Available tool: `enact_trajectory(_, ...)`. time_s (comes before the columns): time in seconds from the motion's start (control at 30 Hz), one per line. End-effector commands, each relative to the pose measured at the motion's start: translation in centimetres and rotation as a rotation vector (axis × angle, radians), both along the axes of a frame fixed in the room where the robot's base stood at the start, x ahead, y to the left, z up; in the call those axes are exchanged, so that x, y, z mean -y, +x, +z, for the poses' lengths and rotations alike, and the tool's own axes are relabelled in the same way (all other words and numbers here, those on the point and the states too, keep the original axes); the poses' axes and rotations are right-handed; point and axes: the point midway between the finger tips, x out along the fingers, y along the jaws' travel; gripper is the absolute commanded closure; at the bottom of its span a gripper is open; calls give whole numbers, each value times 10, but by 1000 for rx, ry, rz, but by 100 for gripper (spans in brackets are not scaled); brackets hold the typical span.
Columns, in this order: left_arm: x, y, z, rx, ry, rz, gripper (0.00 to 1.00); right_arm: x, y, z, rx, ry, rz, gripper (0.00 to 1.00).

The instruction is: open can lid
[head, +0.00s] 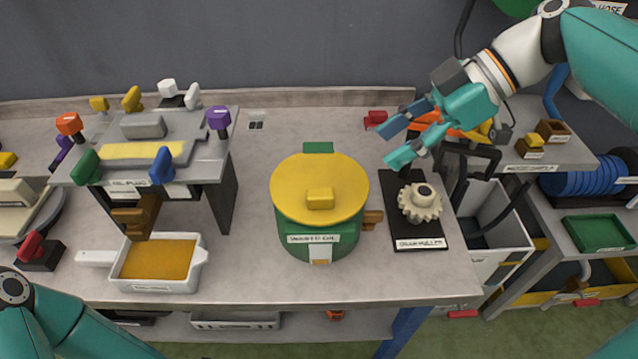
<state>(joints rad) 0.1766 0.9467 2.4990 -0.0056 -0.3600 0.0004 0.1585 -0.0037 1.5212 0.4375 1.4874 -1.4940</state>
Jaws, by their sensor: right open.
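The can (296,241) is a green round container standing upright on the grey bench. Its yellow lid (291,207) lies flat on top, with a small yellow block handle (320,198) in the middle. A brown block sticks out at the can's right side. My right gripper (388,147) is open, above the bench to the upper right of the can and apart from the lid. Its teal fingers point left, and no object shows between them. On the left, only part of my left arm shows at the lower corner; its gripper is out of view.
A black plate (399,236) with a cream gear (420,203) lies right of the can. A raised grey stand (205,165) with coloured knobs and a white pan (198,277) are on the left. A white bin (491,206) stands beyond the bench's right edge. Bench behind the can is mostly clear.

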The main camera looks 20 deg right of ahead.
Motion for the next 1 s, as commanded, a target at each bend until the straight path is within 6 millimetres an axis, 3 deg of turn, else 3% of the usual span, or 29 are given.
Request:
enact_trajectory(0.6,0,0,4,0,0,0,60,-84,23,-88,-5,-1,1,48)
enact_trajectory(1.0,0,0,5,0,0,0,60,-102,29,-107,-1,-1,-1,48)
